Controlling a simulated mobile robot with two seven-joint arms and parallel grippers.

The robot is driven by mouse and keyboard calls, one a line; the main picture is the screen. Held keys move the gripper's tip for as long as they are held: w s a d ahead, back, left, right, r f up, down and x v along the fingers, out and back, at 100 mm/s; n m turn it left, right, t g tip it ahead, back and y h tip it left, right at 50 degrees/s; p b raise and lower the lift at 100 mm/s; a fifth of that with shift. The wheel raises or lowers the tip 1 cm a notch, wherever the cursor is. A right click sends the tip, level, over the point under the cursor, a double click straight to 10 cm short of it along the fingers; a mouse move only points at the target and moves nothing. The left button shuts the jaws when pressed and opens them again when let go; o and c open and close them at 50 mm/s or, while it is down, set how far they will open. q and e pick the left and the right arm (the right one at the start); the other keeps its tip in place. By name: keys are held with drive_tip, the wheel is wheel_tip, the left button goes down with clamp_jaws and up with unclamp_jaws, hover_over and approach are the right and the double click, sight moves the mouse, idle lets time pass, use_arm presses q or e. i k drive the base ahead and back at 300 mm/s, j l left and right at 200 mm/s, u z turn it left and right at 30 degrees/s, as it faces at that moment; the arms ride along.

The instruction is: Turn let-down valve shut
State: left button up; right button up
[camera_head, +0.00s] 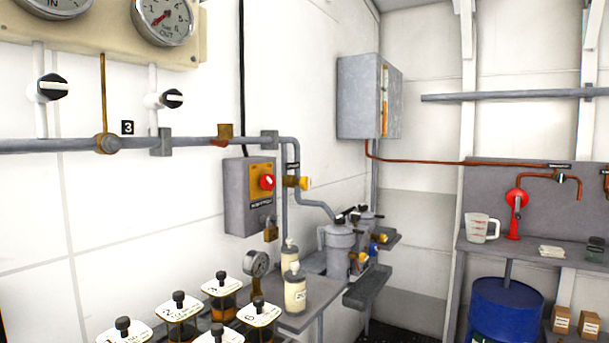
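Several valve-like fittings show, but I cannot read a label that marks one as the let-down valve. A yellow knob (305,183) on a brass fitting sits on the grey pipe, below a small dark tag too small to read. Two black-and-white handles (48,88) and (172,99) sit on white pipes under the gauges. A red round fitting (517,198) stands by the copper pipe at the right. Neither of my grippers is in view.
A grey box (239,202) with a red button hangs beside the yellow knob. A grey shelf (315,297) holds bottles, with lidded jars (181,322) in front. A blue drum (506,308) stands under the right bench, which holds a measuring jug (481,228). A grey cabinet (358,97) hangs behind.

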sight(306, 181)
drive_tip(key=i+l+u, duration=0.15)
drive_tip(key=i+l, duration=0.2)
drive_tip(key=i+l+u, duration=0.1)
drive_tip(key=i+l, duration=0.25)
drive_tip(key=l, duration=0.2)
drive_tip(key=i+l+u, duration=0.15)
drive_tip(key=i+l, duration=0.2)
drive_tip(key=l, duration=0.2)
